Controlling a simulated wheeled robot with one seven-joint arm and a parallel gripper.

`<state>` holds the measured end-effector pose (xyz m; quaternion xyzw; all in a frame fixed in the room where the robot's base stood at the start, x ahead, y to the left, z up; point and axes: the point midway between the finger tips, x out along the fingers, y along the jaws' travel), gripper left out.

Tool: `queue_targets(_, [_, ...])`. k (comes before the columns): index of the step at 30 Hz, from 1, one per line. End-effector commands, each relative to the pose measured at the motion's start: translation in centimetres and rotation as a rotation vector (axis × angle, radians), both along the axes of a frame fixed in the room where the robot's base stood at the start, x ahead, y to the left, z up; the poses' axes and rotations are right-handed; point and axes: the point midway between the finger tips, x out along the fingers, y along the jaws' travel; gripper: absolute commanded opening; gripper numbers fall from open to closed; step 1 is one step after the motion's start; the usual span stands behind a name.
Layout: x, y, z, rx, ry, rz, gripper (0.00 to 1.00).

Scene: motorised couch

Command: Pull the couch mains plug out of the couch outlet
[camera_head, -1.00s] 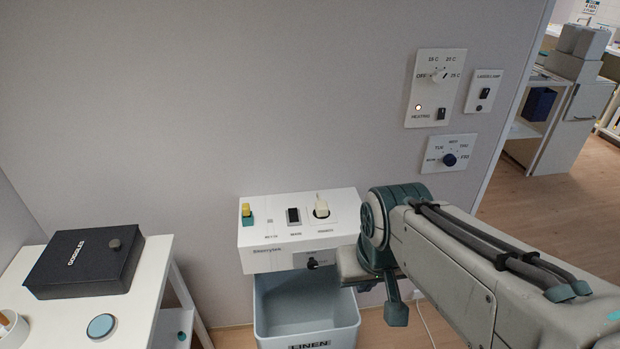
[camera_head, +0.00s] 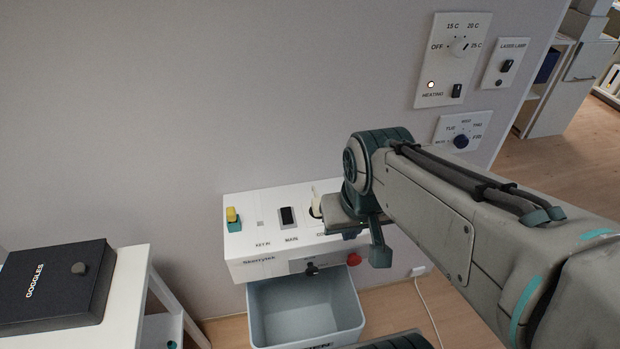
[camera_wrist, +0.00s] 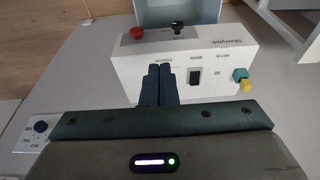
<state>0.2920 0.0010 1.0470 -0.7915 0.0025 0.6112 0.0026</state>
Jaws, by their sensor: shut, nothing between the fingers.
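The couch mains plug (camera_head: 316,199) is a cream upright piece standing in the round dark couch outlet (camera_head: 314,211) on top of the white control box (camera_head: 238,250). My gripper's wrist covers part of it in the head view. My gripper (camera_wrist: 161,68) shows in the wrist view with its two dark fingers shut together and empty, over the box's COUCH label. The plug and outlet are hidden there behind the fingers. Whether the fingers touch the plug cannot be told.
The box carries a black MAIN switch (camera_head: 288,217), a yellow-and-teal key piece (camera_head: 233,219), a black knob (camera_head: 311,269) and a red knob (camera_head: 354,258). A linen bin (camera_head: 300,305) stands below. Wall panels (camera_head: 454,60) are at upper right; a white table (camera_head: 130,275) is left.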

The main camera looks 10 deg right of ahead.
Motion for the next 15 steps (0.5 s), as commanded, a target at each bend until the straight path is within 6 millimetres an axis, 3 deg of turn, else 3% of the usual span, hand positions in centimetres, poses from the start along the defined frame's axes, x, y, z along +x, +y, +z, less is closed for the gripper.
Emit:
queue_targets(5, [0.0, 0.0, 0.0, 0.0, 0.0, 0.0, 0.0])
queue_targets(8, [0.1, 0.0, 0.0, 0.0, 0.001, 0.0, 0.22])
queue_targets(12, [0.9, 0.0, 0.2, -0.003, 0.012, -0.001, 0.6])
queue_targets(15, [2.2, -0.1, 0.5, -0.008, 0.03, -0.002, 0.6])
